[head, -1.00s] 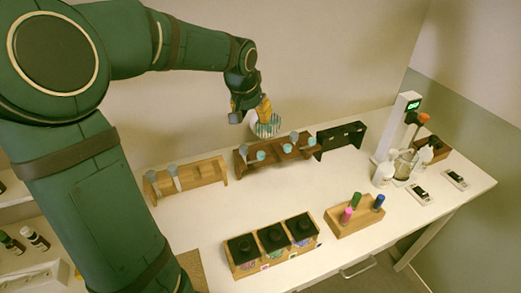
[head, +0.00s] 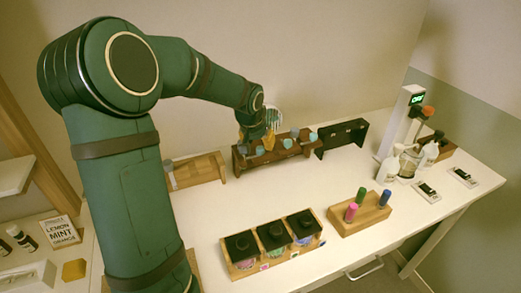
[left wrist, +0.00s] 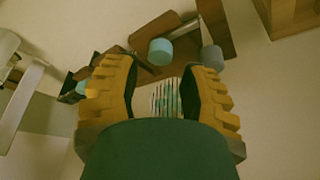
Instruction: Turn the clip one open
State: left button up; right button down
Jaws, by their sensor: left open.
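My left gripper (head: 258,143) has yellow fingers and is open over the dark brown wooden rack (head: 241,166) at the back of the table. The rack holds several tubes with light blue caps; one cap (head: 287,143) is just right of the fingers. In the left wrist view, the open fingers (left wrist: 165,88) have a striped pale cup (left wrist: 166,100) showing between them, with a blue cap (left wrist: 160,52) beyond. The cup (head: 273,116) stands behind the rack in the head view. I cannot tell which part is the clip. My right gripper is out of view.
A light wooden rack (head: 208,168) stands left of the brown rack, and a black rack (head: 341,137) right of it. A box (head: 245,265) of black-lidded jars and a block (head: 345,224) with coloured tubes stand in front. The table's middle is clear.

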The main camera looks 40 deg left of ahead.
aim_at(260, 148)
pick_arm(q)
jog(key=shift+x, duration=1.95)
jog(key=shift+o, duration=0.2)
grip_shut()
